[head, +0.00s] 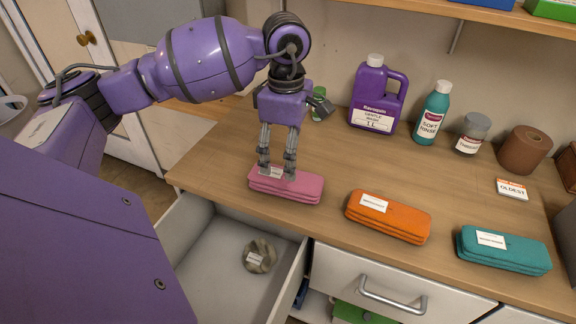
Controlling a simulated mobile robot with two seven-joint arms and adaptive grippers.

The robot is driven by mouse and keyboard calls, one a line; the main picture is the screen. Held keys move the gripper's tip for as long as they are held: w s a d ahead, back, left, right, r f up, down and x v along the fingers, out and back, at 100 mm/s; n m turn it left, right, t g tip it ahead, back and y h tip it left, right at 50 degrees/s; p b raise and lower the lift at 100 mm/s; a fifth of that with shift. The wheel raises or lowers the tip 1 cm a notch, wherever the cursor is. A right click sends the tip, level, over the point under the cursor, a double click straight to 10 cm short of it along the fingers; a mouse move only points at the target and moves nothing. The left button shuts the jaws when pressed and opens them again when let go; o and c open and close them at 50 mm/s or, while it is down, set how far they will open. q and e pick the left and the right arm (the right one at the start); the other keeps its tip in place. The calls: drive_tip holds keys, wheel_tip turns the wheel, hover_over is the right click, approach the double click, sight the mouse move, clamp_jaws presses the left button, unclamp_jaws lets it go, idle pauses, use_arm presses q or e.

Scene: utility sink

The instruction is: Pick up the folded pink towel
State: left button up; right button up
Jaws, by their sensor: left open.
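The folded pink towel (299,187) lies flat on the wooden counter near its front edge, left of the other towels. It has a small white label near its left end, partly hidden by my fingers. My left gripper (277,172) points down over the left half of the pink towel. Its fingertips are at the towel's top, a little apart; I cannot tell whether they touch it. The gripper is open. My right gripper is not in view.
A folded orange towel (390,219) and a teal towel (503,251) lie to the right. A purple jug (375,100), a teal bottle (433,115), a jar (472,135) and a brown roll (523,152) stand behind. An open drawer (222,257) sits below the counter's front left.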

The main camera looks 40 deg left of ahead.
sight(286, 182)
use_arm(q)
drive_tip(key=shift+w+f, duration=0.1)
drive_tip(key=shift+f, duration=0.15)
drive_tip(key=shift+s+f, duration=0.25)
drive_tip(key=shift+f, duration=1)
wheel_tip(286, 182, down, 5)
drive_tip(key=shift+w+r+p, duration=0.1)
drive_tip(key=shift+r+p, duration=0.05)
drive_tip(key=shift+p, duration=0.35)
drive_tip(key=shift+a, duration=0.1)
drive_tip(key=c, duration=1.3)
drive_tip(key=shift+r, duration=0.1)
drive_tip(key=shift+c, duration=0.2)
